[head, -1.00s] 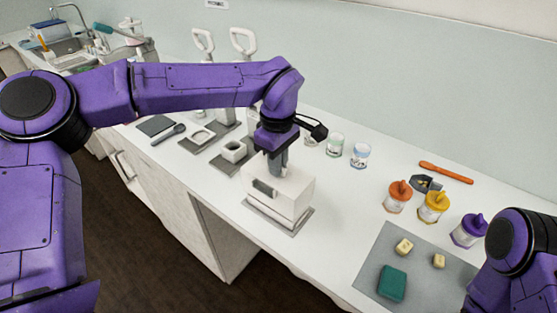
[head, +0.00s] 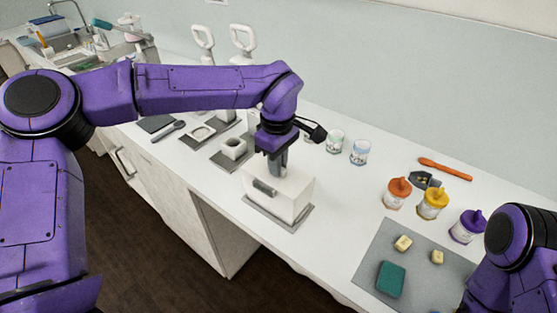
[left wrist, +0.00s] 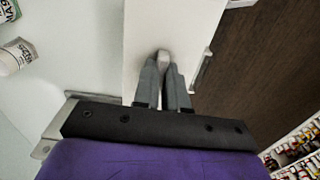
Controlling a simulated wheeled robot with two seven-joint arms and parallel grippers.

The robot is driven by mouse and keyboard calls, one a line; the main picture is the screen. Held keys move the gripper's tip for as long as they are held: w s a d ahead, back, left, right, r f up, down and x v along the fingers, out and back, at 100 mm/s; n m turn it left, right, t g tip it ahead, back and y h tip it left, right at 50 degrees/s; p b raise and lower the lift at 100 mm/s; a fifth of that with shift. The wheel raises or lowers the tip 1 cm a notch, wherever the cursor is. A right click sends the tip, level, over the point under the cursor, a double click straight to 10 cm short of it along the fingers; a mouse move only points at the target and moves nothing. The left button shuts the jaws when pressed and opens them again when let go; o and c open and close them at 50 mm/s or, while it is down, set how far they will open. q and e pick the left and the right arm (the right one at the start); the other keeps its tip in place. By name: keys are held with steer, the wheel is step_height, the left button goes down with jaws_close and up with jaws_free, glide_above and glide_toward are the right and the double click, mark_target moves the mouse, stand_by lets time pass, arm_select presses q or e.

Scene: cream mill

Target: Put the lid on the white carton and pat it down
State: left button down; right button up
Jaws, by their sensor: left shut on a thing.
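The white carton (head: 288,207) stands on a grey plate on the counter. The white lid (head: 296,180) sits down over its top, with no clear gap showing between them. A grey tab or label shows on the front side. My left gripper (head: 276,172) points down at the middle of the lid. In the left wrist view its fingers (left wrist: 163,62) are shut on a small pale knob on top of the lid (left wrist: 172,22). The fingers partly hide the knob. Of my right arm only a link shows at the lower right; its gripper is out of view.
Cups (head: 360,152) stand behind the carton. Lidded orange, yellow and purple jars (head: 397,194) stand to the right, near a grey mat (head: 372,258) with a green block and pale pieces. Small moulds (head: 233,148) lie to the left. Counter between carton and mat is clear.

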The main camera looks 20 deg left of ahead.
arm_select(q)
steer(key=shift+f, duration=0.45)
stand_by(0.7)
steer(key=shift+f+p, duration=0.35)
steer(key=shift+p, duration=0.1)
jaws_free()
stand_by(0.3)
